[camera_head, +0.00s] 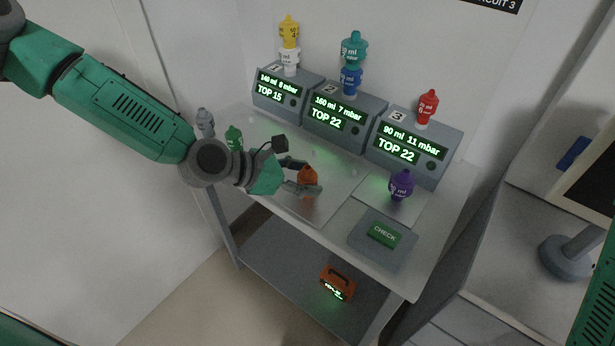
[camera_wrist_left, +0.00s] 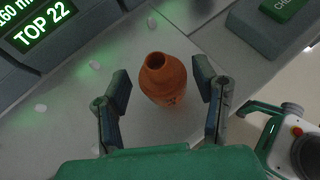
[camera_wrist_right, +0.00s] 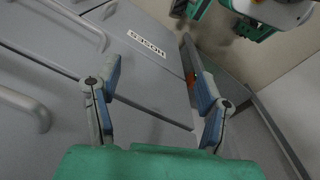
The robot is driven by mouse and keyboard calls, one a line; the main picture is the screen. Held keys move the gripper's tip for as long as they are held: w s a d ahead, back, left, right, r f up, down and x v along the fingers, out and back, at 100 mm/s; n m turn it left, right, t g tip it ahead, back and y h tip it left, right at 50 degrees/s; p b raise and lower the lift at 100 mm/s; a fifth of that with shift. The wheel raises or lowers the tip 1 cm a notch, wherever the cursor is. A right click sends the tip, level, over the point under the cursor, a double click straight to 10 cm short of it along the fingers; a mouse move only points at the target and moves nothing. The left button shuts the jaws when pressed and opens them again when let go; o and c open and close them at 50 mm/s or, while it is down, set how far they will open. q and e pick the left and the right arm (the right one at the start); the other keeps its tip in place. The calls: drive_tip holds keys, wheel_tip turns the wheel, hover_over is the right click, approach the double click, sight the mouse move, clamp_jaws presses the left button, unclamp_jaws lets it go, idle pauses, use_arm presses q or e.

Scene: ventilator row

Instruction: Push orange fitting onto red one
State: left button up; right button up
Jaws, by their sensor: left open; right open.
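The orange fitting (camera_head: 308,174) stands upright on the tabletop in the head view. In the left wrist view the orange fitting (camera_wrist_left: 163,80) shows its open top and sits between the fingers with gaps at both sides. My left gripper (camera_head: 304,180) is open around it; it also shows in the left wrist view (camera_wrist_left: 164,92). The red fitting (camera_head: 427,106) stands on top of ventilator 3 (camera_head: 416,148), at the right end of the row. My right gripper (camera_wrist_right: 158,95) is open and empty, away from the table, facing grey drawers.
Ventilator 1 (camera_head: 284,95) bears white and yellow fittings; ventilator 2 (camera_head: 338,120) bears blue and teal ones. A purple fitting (camera_head: 401,185), a green fitting (camera_head: 234,138) and a grey fitting (camera_head: 205,122) stand on the table. A CHECK button (camera_head: 383,235) is at the front right.

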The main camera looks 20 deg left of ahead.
sight(306, 166)
use_arm(q)
drive_tip(key=shift+a, duration=0.25)
drive_tip(key=shift+d, duration=0.3)
clamp_jaws()
drive_tip(key=shift+d, duration=0.1)
drive_tip(key=shift+r, duration=0.15)
drive_tip(key=shift+a+r+p, duration=0.25)
drive_tip(key=shift+r+p, duration=0.4)
drive_tip(key=shift+r, duration=0.15)
drive_tip(key=shift+d+r+p, duration=0.1)
drive_tip(key=shift+r+p, duration=0.25)
drive_tip(key=shift+r, duration=0.2)
drive_tip(key=shift+w, duration=0.1)
